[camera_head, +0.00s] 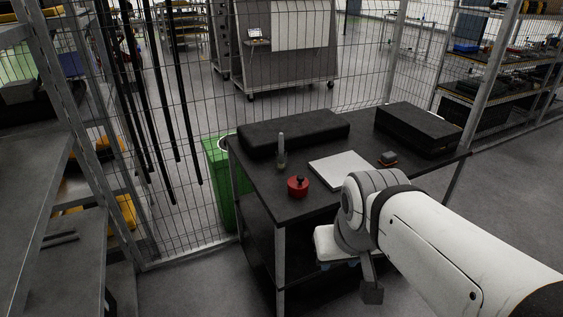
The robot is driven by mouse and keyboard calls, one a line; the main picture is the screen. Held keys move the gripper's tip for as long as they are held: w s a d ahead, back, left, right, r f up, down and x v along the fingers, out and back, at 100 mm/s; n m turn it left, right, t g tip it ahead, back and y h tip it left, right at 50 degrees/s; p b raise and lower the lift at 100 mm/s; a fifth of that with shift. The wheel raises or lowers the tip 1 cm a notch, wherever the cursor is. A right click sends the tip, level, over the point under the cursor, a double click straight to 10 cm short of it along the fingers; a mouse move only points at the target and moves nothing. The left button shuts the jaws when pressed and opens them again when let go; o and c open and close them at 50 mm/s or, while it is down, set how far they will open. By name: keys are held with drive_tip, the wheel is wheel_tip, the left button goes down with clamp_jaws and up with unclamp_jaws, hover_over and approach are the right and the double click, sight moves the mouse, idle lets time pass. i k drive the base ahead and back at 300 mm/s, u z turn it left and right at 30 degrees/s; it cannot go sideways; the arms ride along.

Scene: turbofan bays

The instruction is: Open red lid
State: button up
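A small round red lid (298,187) with a black knob on top sits near the front left of the dark table (326,206). It looks closed, but what lies beneath it is hard to make out. My white arm reaches in from the lower right. Its far end, where my gripper (371,289) seems to be, hangs low in front of the table, to the right of the lid and apart from it. The fingers cannot be made out, and nothing held is visible.
A slim upright bottle-like object (281,155) stands behind the lid. Black cases (294,133) line the back. A green bin (219,180) stands left, by wire fencing.

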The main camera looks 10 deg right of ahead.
sight(298, 182)
drive_tip(key=z, duration=0.05)
drive_tip(key=i, duration=1)
drive_tip(key=u, duration=0.05)
